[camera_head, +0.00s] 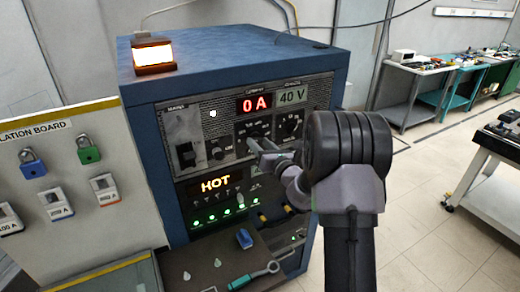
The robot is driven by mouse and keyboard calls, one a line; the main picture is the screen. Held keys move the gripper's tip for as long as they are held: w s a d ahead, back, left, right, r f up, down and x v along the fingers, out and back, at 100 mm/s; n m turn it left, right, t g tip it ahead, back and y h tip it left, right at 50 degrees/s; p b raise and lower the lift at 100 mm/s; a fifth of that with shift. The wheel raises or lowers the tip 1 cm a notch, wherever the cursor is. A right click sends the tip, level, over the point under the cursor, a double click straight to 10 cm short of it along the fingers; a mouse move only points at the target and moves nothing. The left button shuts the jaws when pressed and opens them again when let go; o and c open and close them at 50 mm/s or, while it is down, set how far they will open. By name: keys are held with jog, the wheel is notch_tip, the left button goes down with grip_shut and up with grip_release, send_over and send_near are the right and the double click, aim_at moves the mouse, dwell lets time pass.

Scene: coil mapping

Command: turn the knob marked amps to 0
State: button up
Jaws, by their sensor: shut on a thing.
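The blue power cabinet (240,62) stands in the middle, with a grey control panel on its front. A red display (254,103) on the panel reads 0 A. Below it is a dark dial plate (254,130) with small white markings. My gripper (257,145) reaches in from the right and is shut on the knob at this dial. The fingers hide most of the knob, so its pointer cannot be read. A second dial (290,124) sits to the right, under a display (292,96) reading 40 V. The dial lettering is too small to read.
A lit amber lamp (154,55) stands on the cabinet. A HOT sign (216,185) glows above green lights. A shelf (170,262) below holds a wrench (254,275) and a blue block (244,239). A board with padlocks (88,150) stands left. Floor at right is open.

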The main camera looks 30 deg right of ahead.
jog(key=shift+f+n+b, duration=0.1)
jog(key=shift+n+b, duration=0.9)
jog(key=shift+n, duration=0.5)
jog(key=o, duration=1.4)
jog(key=s, duration=1.7)
jog(key=shift+s+d, duration=0.2)
jog(key=shift+d, duration=0.1)
